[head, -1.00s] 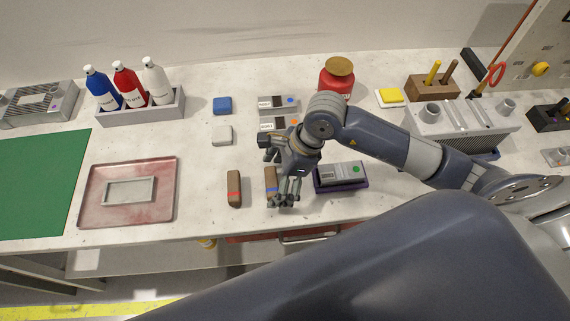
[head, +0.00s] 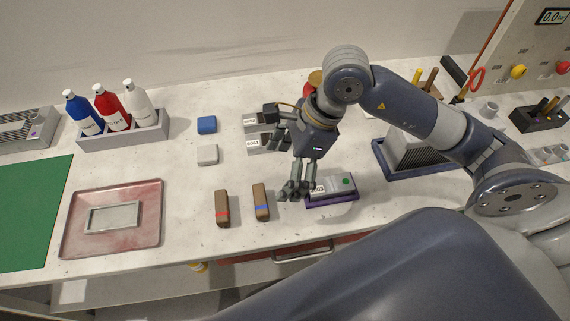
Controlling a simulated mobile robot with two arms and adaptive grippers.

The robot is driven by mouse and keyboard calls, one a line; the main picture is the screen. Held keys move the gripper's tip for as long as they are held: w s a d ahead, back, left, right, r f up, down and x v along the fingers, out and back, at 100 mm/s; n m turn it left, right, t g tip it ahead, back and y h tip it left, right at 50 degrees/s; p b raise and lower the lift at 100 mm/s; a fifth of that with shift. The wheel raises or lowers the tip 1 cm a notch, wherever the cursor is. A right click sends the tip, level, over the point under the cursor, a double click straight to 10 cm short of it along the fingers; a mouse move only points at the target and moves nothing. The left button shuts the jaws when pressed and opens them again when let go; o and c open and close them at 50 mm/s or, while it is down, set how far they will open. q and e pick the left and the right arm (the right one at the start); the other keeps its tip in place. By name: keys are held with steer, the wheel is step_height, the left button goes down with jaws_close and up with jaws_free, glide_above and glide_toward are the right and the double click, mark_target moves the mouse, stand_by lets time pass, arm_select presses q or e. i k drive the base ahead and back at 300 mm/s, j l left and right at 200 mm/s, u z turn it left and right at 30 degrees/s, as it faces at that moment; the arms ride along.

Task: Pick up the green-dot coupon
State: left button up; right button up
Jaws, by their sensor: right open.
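The green-dot coupon (head: 336,185) is a grey block with a green dot near its right end. It lies on a purple holder (head: 334,202) near the front of the bench. My right gripper (head: 294,192) points down, open and empty, at the left end of the coupon. Its fingers cover part of that end, and I cannot tell whether they touch it. My left gripper is not in view.
Two brown blocks, one with a red band (head: 222,208) and one with a blue band (head: 261,202), stand left of the gripper. Two other grey coupons (head: 256,122) lie behind it. A pink tray (head: 153,213) is farther left.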

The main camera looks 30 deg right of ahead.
mark_target(343, 183)
steer(key=z, duration=1.25)
